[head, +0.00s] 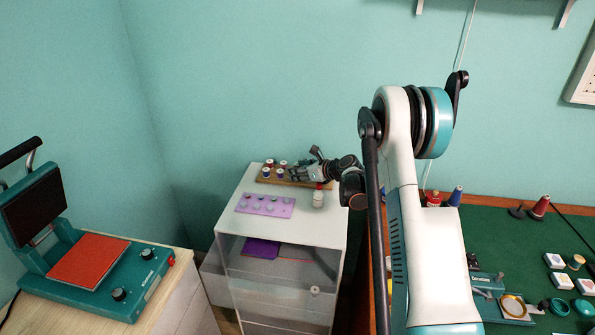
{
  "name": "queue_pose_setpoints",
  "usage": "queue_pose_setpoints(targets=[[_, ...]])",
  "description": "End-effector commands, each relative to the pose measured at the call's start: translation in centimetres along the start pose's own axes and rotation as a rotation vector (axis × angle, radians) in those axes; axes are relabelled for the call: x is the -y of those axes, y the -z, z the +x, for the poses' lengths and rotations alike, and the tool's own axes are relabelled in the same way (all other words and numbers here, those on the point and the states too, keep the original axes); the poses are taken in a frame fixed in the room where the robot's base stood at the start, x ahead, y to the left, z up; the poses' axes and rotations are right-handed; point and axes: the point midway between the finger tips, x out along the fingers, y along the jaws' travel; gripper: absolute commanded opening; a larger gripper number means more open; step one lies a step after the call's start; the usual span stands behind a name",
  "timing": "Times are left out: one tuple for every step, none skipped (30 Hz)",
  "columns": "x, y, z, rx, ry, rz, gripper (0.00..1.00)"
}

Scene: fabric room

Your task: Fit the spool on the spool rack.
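The spool rack appears to be the wooden board (265,181) at the back of the white cabinet top, with several small spools (267,173) in white, red and dark colours standing on its left part. My gripper (297,173) reaches in from the right, low over the right part of this board. It is small here, so its finger opening and anything between the fingers cannot be made out. A white spool-like piece (318,198) stands upright on the cabinet top, in front of and to the right of my gripper. A small red thing shows just behind it, partly hidden.
A purple pegged plate (265,206) lies in front of the board on the white cabinet (325,232). A teal heat press (95,270) stands on a wooden top at left. A green-topped table (480,230) with cones and small tools is at right. My arm hides the gap between.

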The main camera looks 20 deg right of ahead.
Motion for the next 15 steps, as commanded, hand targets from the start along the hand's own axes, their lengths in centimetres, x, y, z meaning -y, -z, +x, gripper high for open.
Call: queue_pose_setpoints(targets=[[0.1, 0.0, -0.8, 0.000, 0.002, 0.001, 0.46], [0.1, 0.0, -1.3, 0.000, 0.002, 0.002, 0.46], [0.0, 0.0, -2.1, 0.001, 0.002, 0.002, 0.46], [0.0, 0.0, -2.7, 0.001, 0.003, 0.002, 0.46], [0.1, 0.0, -3.3, 0.001, 0.003, 0.002, 0.46], [0.1, 0.0, -4.2, 0.000, 0.002, 0.002, 0.46], [0.1, 0.0, -4.8, 0.000, 0.002, 0.001, 0.46], [0.0, 0.0, -5.4, 0.000, 0.003, 0.002, 0.46], [0.1, 0.0, -6.2, 0.000, 0.003, 0.002, 0.46], [0.1, 0.0, -6.8, 0.000, 0.003, 0.002, 0.46], [0.0, 0.0, -7.4, 0.000, 0.002, 0.002, 0.46], [0.0, 0.0, -8.1, 0.000, 0.002, 0.001, 0.46], [0.0, 0.0, -8.5, 0.000, 0.002, 0.001, 0.46], [0.1, 0.0, -9.0, 0.000, 0.002, 0.001, 0.46], [0.0, 0.0, -9.5, 0.001, 0.002, 0.001, 0.46]])
